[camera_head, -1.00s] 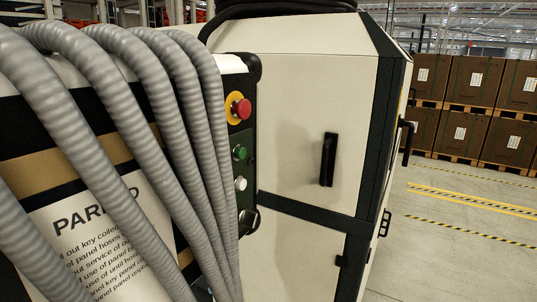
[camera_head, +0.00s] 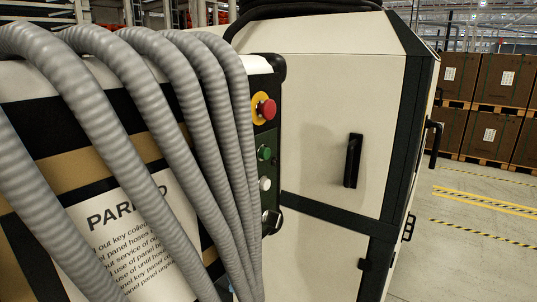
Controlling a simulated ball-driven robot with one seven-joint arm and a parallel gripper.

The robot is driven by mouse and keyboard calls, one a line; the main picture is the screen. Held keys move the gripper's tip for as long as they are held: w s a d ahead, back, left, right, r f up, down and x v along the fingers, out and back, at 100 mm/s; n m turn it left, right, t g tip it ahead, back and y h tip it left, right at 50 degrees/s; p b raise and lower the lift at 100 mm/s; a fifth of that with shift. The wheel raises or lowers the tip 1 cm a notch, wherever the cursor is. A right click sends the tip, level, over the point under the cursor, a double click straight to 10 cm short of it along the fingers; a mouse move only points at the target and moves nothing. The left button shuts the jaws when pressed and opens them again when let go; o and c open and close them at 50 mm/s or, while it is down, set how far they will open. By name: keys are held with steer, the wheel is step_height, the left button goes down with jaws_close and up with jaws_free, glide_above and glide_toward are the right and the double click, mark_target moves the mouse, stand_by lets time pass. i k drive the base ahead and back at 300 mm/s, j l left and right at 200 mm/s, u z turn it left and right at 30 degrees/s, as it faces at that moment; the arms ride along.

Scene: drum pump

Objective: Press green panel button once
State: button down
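The green button (camera_head: 264,153) sits on a dark control panel (camera_head: 274,95), seen at a steep angle near the middle of the view. A red mushroom button (camera_head: 267,109) on a yellow ring is above it. A white button (camera_head: 265,184) is below it, and a dark knob or switch (camera_head: 272,221) is lower still. Several grey ribbed hoses (camera_head: 190,110) hang in front and to the left of the panel, close to its left edge. The green button's face is clear of them from here. My gripper does not show.
A sign (camera_head: 130,235) with partly covered text hangs behind the hoses. A large cream cabinet (camera_head: 325,110) with a black handle (camera_head: 353,160) stands right of the panel. Open floor (camera_head: 470,235) with yellow-black stripes and stacked brown boxes (camera_head: 490,85) lies at the right.

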mark_target(264, 153)
steer(key=i+l+u, duration=0.15)
steer(key=i+l, duration=0.5)
steer(key=i, duration=0.1)
